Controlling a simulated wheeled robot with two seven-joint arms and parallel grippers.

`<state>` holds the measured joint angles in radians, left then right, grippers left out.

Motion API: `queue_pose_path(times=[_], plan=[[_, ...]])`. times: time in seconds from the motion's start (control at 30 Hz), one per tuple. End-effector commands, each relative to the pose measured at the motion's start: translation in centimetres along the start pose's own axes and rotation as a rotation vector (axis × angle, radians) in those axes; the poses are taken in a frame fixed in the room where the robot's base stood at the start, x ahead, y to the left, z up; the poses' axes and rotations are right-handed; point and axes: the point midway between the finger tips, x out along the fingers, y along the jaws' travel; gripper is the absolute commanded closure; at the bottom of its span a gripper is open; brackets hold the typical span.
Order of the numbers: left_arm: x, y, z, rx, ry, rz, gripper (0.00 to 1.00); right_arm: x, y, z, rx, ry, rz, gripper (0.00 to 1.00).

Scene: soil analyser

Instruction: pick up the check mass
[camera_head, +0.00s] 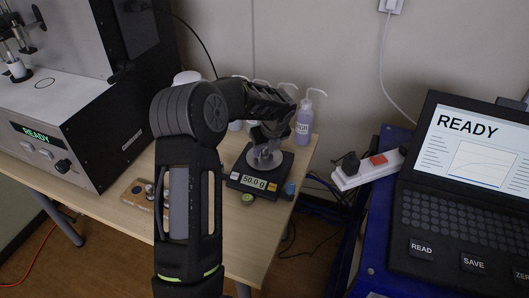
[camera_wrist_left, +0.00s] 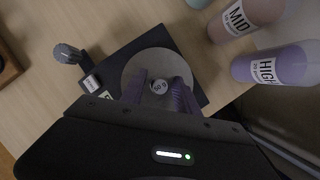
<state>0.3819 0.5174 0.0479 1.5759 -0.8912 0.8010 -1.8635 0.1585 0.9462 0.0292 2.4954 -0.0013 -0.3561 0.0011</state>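The check mass (camera_wrist_left: 159,87) is a small silvery cylinder with a marked top. In the left wrist view it stands on the round pan (camera_wrist_left: 140,66) of a black balance (camera_wrist_left: 108,60). The balance (camera_head: 243,186) reads 50.0 g in the head view. My left gripper (camera_head: 266,153) is over the pan, pointing down. In the wrist view the fingers of this gripper (camera_wrist_left: 160,92) are apart, one on each side of the mass, with gaps between. In the head view the gripper hides the mass. My right gripper is not in view.
Bottles, including a purple HIGH bottle (camera_head: 304,121) and a pink MID bottle (camera_wrist_left: 245,14), stand behind the balance. A wooden block with small weights (camera_head: 138,194) lies left of it. The analyser (camera_head: 90,130) is farther left, and a laptop (camera_head: 460,190) is at right.

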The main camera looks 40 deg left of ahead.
Motion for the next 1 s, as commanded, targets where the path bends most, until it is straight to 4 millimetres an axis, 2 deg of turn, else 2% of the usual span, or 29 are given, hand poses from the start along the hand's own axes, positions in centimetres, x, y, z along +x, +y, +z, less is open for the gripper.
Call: queue_pose_path(times=[0.07, 0.43, 1.0], plan=[[-0.01, 0.0, 0.0, 0.0, 0.0, 0.0, 0.7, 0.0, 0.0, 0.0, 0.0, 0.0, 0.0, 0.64], [0.0, 0.0, 0.0, 0.0, 0.0, 0.0, 1.0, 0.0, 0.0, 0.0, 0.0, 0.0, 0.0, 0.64], [-0.13, -0.02, 0.07, 0.0, -0.001, 0.0, 1.0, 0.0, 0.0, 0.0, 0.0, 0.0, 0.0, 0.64]])
